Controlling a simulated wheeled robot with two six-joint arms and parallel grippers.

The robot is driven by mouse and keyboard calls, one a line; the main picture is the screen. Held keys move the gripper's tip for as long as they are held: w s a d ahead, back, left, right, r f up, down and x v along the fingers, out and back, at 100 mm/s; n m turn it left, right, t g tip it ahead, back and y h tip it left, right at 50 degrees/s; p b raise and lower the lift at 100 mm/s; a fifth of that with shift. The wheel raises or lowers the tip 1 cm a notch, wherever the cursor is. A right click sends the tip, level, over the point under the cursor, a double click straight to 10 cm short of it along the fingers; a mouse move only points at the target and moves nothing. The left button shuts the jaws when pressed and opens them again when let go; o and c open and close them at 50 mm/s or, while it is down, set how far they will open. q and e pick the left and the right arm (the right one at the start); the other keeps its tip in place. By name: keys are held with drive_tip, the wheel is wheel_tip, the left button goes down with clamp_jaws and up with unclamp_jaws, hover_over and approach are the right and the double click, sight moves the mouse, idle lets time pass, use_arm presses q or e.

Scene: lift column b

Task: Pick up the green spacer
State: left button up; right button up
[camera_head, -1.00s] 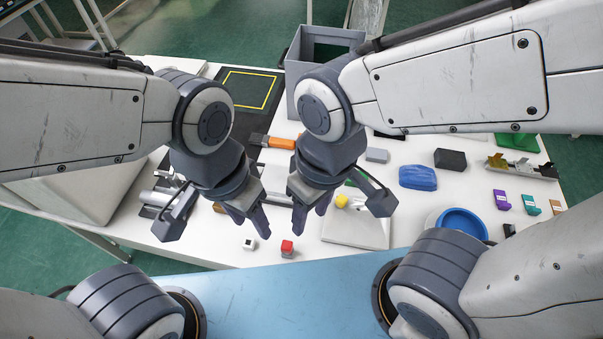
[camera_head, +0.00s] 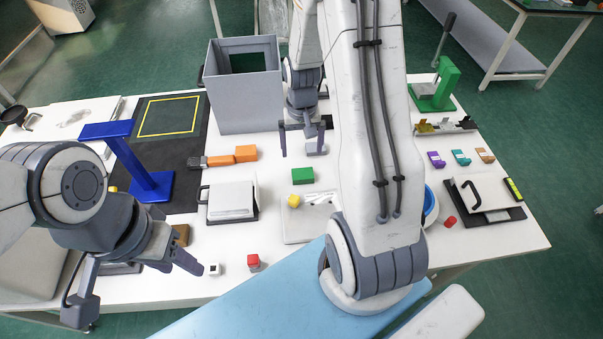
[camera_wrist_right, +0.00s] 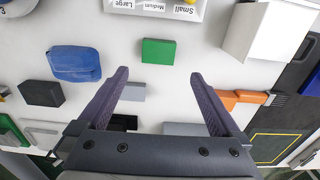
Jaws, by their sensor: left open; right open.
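The green spacer (camera_head: 303,175) is a flat green block lying on the white table, between the grey bin and the sorting tray. In the right wrist view the green spacer (camera_wrist_right: 158,51) lies just beyond the fingertips, centred between them and not gripped. My right gripper (camera_head: 303,148) is open and empty, on the far side of the spacer and pointing down; its two fingers also show in the right wrist view (camera_wrist_right: 159,76). My left gripper (camera_head: 177,262) is open and empty at the lower left, away from the spacer.
A grey block (camera_head: 316,149) lies by the right gripper. A tall grey bin (camera_head: 240,105) stands behind it. A labelled tray (camera_head: 300,230) with a yellow piece (camera_head: 293,201) is nearer. A white-lidded box (camera_head: 232,200) and an orange-ended tool (camera_head: 246,153) lie left.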

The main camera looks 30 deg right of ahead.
hover_over(303, 173)
wheel_tip(303, 173, down, 5)
drive_tip(key=shift+r, duration=0.1)
drive_tip(key=shift+a+f+p, duration=0.1)
drive_tip(key=shift+f+p, duration=0.45)
drive_tip(key=shift+f, duration=2.3)
drive_tip(key=c, duration=1.2)
drive_tip(key=shift+c, duration=0.2)
drive_tip(key=shift+r, duration=0.1)
